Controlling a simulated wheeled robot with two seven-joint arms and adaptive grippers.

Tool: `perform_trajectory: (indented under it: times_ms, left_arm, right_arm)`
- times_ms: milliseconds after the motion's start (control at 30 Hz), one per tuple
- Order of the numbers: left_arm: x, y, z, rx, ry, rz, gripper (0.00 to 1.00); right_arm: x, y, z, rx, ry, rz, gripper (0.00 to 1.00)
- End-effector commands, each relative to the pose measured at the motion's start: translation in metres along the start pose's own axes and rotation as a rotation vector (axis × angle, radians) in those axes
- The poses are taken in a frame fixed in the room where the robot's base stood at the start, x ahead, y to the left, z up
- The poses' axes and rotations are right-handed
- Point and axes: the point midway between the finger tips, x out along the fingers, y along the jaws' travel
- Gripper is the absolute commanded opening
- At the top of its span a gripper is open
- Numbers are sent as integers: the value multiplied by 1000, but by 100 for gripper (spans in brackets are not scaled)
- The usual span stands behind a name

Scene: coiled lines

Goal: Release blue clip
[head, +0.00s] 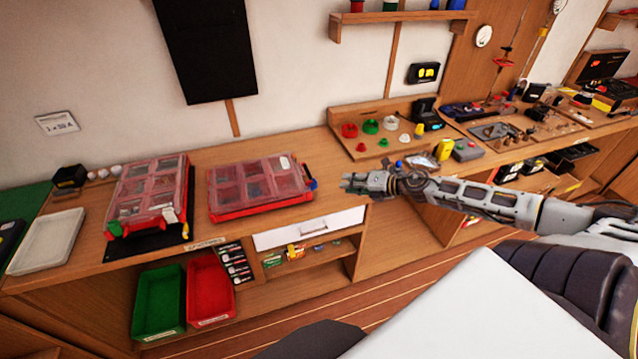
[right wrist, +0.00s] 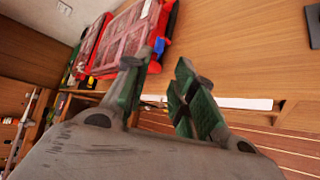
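The blue clip (head: 313,184) sits on the right-hand end of a red organizer case (head: 262,208) with a clear lid, which lies shut on the wooden bench. In the right wrist view the blue clip (right wrist: 159,46) shows beyond my fingertips, on the end of the red case (right wrist: 154,68). My right gripper (head: 346,182) is just right of the clip, apart from it. In the right wrist view its two green-padded fingers (right wrist: 158,82) stand apart with nothing between them. My left gripper is not in view.
A second red case (head: 148,192) stands further left, beside a white tray (head: 46,241). Green (head: 158,302) and red bins (head: 211,289) sit lower. Small parts and tools lie along the bench to the right.

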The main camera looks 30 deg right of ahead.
Motion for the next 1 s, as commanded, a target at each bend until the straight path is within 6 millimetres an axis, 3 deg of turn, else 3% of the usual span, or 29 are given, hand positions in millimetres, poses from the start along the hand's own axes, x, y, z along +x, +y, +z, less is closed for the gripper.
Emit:
perform_trajectory:
  times_ms: [1000]
  left_arm:
    - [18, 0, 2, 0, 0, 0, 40]
  right_arm:
    - [32, 0, 0, 2, -1, 2, 26]
